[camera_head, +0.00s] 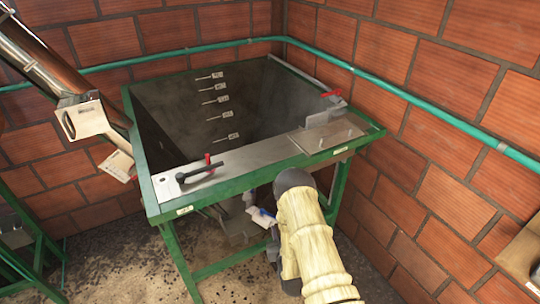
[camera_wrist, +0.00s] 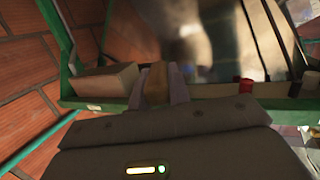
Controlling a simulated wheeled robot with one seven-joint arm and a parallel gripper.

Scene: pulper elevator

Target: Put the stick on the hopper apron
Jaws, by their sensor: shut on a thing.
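In the wrist view the two pale fingers of my gripper (camera_wrist: 158,88) are shut on a short tan-brown piece, the stick (camera_wrist: 156,80), seen nearly end-on. Its full length is hidden. The hopper (camera_head: 205,110) is a dark grey bin in a green frame. The hopper apron (camera_head: 245,158) is the grey metal strip along its near edge. In the head view my arm rises at the lower right, in front of the hopper's near edge. I cannot make out the stick there. In the wrist view the green frame edge (camera_wrist: 95,103) lies close behind the fingers.
A black-handled clamp (camera_head: 200,171) sits at the apron's left end, and a metal plate (camera_head: 327,135) at its right. Red levers stand at the rim. A pale block (camera_wrist: 105,80) is just left of my fingers. A slanted metal tube (camera_head: 45,60) and brick walls bound the space.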

